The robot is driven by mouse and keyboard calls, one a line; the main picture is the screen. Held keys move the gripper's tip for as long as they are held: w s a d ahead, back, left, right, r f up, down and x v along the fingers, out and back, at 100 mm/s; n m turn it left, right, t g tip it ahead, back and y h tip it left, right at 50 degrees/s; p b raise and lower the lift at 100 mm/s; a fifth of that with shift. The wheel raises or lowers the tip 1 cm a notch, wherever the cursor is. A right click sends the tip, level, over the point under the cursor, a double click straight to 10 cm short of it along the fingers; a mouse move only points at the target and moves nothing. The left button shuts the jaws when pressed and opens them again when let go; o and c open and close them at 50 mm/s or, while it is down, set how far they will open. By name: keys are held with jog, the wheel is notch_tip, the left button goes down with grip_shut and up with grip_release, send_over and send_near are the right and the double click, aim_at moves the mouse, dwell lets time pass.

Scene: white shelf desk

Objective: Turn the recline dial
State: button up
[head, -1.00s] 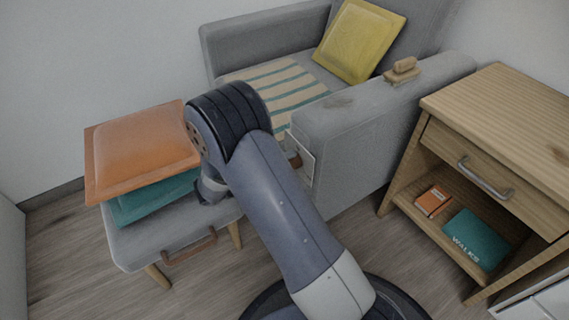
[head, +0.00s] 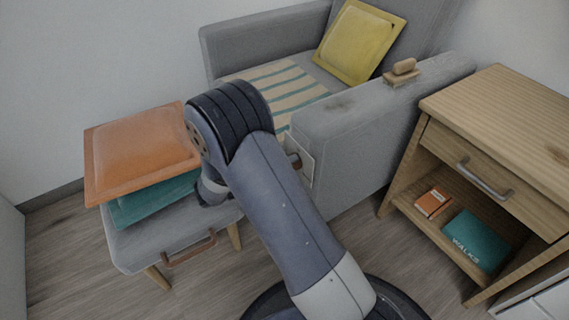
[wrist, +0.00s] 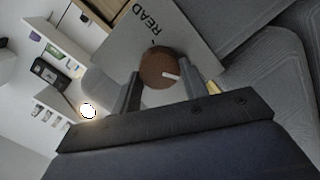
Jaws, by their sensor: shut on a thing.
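The recline dial (wrist: 157,69) is a round brown knob with a white pointer line. It sits on a pale plate (wrist: 185,30) with the word READ printed on it. My gripper (wrist: 163,79) is shut on the dial, with one finger on each side. The pointer line is toward the right side of the knob in the wrist view. In the head view the plate (head: 307,168) is on the front of the grey armchair's (head: 350,125) arm.
A footstool (head: 150,245) with an orange cushion (head: 140,150) and a teal one stands left of my arm. A wooden side table (head: 500,120) stands to the right. A brush (head: 402,70) lies on the armchair's arm, above a dark smudge.

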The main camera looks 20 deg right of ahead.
jog(key=o, duration=1)
jog(key=p+v, duration=0.3)
jog(key=v, duration=0.7)
jog(key=shift+s+a, duration=0.1)
jog(key=shift+a, duration=0.3)
jog(key=shift+d, duration=0.15)
